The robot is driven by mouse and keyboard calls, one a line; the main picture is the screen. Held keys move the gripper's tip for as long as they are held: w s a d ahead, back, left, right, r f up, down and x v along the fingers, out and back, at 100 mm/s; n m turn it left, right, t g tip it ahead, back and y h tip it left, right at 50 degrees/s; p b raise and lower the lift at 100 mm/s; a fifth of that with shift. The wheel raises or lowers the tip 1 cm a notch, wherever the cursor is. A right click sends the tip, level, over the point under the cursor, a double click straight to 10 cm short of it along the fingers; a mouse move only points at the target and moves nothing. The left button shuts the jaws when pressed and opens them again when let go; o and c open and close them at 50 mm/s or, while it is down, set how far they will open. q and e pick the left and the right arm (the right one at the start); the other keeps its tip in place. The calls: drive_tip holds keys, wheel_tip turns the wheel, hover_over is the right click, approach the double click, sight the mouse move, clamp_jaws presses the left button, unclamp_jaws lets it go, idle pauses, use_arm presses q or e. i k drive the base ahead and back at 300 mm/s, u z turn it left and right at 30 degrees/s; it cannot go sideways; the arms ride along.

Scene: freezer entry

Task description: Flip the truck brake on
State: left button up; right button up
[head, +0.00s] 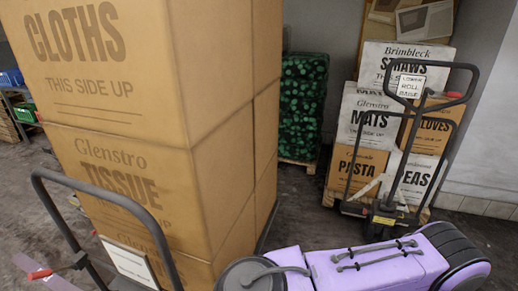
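A truck with a black tubular handle (115,200) stands at the lower left, beside a tall stack of brown boxes (105,95). A lever with a red tip (40,274) sticks out at the left side of this handle, and a white label plate (130,263) hangs inside it. A second truck with a black loop handle (468,80) stands at the right, with a small sign (411,86) on it. I cannot tell which part is the brake or how it is set. Neither of my grippers is in view. My purple arm link crosses the lower right.
White and brown boxes (375,118) are stacked behind the right truck. A dark green wrapped stack (303,105) stands on a pallet at the back. Blue and green crates (24,111) are at the far left. Dark floor (300,205) lies open between the stacks.

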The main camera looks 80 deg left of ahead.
sight(40, 274)
drive_tip(key=i, duration=0.6)
drive_tip(key=u, duration=4.7)
drive_tip(key=k, duration=0.5)
drive_tip(key=z, duration=0.75)
drive_tip(key=i, duration=0.75)
drive_tip(key=z, duration=0.15)
